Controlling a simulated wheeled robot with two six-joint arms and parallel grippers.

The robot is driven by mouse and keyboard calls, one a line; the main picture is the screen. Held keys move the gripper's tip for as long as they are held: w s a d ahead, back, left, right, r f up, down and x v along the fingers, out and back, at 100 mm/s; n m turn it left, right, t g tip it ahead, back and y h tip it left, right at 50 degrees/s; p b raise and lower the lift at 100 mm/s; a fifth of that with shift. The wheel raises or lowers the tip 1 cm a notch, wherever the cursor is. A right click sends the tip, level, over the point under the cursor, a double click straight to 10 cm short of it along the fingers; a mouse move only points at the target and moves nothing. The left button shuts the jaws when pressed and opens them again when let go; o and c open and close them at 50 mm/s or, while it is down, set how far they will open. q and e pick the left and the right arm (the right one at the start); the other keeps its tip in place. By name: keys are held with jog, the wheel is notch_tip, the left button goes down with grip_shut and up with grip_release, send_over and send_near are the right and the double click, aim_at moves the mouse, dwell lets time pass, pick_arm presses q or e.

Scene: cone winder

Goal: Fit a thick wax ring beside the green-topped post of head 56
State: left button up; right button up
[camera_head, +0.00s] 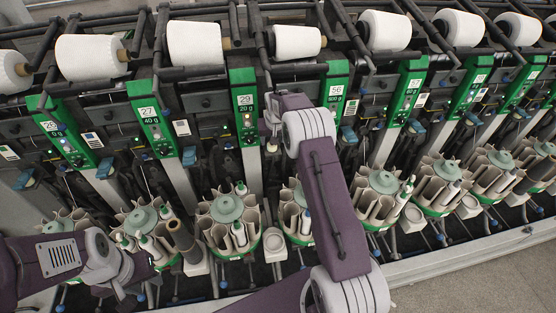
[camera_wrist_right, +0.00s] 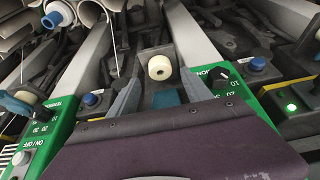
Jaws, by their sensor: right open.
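The green panel of head 56 (camera_head: 336,88) stands at the upper middle of the head view, partly behind my right arm. My right gripper (camera_head: 268,132) is mostly hidden there beside the panel. In the right wrist view my right gripper (camera_wrist_right: 158,88) is open, with one grey finger on each side. A thick cream wax ring (camera_wrist_right: 160,67) shows between and just beyond the fingertips, with its hole visible. I cannot tell whether the fingers touch it. I cannot make out the green-topped post. My left gripper (camera_head: 130,288) is low at the left; its fingers are unclear.
White yarn cones (camera_head: 297,42) line the top. Round magazines of tubes (camera_head: 227,212) stand in a row below the green panels. In the right wrist view, green panels (camera_wrist_right: 225,82) flank the gripper closely. Grey floor (camera_head: 480,283) is free at the lower right.

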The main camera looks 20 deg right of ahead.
jog(key=s+a+f+n+g+b, duration=0.1)
jog(key=s+a, duration=0.3)
jog(key=s, duration=0.7)
jog(key=s+a+n+g+y+b, duration=0.1)
jog(key=s+a, duration=0.3)
jog(key=s, duration=0.8)
jog(key=s+a+f+g+b, duration=0.1)
jog(key=s+a, duration=0.4)
jog(key=s, duration=0.6)
jog(key=shift+s+f+n+b, duration=0.3)
jog(key=shift+n+b, duration=0.1)
jog(key=shift+b, duration=0.45)
jog(key=shift+s+a, duration=0.1)
